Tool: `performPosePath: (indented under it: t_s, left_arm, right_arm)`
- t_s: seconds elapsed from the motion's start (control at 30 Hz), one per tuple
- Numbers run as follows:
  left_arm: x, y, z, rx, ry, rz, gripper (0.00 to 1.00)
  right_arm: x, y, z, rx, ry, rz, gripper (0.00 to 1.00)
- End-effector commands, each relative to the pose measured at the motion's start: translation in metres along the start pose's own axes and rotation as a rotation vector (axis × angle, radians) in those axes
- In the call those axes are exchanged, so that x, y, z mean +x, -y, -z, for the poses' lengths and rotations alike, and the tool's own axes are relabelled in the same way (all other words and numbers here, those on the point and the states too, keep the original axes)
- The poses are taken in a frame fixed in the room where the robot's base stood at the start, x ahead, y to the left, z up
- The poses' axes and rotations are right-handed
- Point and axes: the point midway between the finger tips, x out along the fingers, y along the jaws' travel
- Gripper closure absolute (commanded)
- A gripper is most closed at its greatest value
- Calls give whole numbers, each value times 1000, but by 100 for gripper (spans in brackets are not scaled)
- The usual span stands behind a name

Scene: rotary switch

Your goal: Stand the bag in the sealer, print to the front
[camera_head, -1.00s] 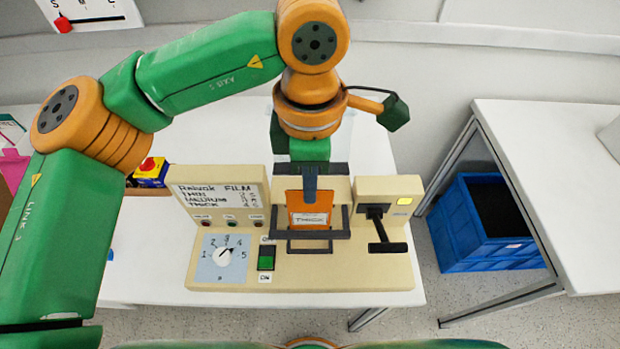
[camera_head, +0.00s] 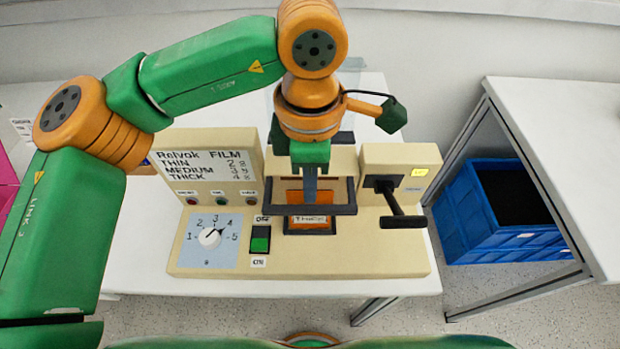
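The bag (camera_head: 309,196) is orange with a white label reading THICK, which faces the front. It is upright in the opening of the beige sealer (camera_head: 330,262), and a black bar of the sealer's frame (camera_head: 342,210) crosses in front of it. My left gripper (camera_head: 309,190) points down from above with its fingers at the bag's top edge, and looks shut on it. The fingers are seen nearly edge-on, and the bag's bottom edge is hard to make out. My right gripper is out of view.
The sealer has a dial (camera_head: 210,238) pointing near 4, a green rocker switch (camera_head: 260,239) and a black lever (camera_head: 402,220) at its right. Its board (camera_head: 210,172) lists film thicknesses with numbers. A blue crate (camera_head: 500,220) stands below the right table (camera_head: 560,130).

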Motion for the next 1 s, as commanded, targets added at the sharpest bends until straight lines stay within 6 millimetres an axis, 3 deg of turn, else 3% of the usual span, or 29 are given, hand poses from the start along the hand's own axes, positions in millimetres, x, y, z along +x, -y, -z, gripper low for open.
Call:
performPosePath:
  t_s: [0.2, 0.33, 0.37, 1.0]
  left_arm:
    - [0, 0, 0, 0, 0, 0, 100]
    - [0, 0, 0, 0, 0, 0, 64]
    - [0, 0, 0, 0, 0, 0, 61]
    - [0, 0, 0, 0, 0, 0, 61]
  right_arm:
    - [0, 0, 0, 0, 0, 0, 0]
    - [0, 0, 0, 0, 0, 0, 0]
    - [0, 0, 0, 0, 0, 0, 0]
    - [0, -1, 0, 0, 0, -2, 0]
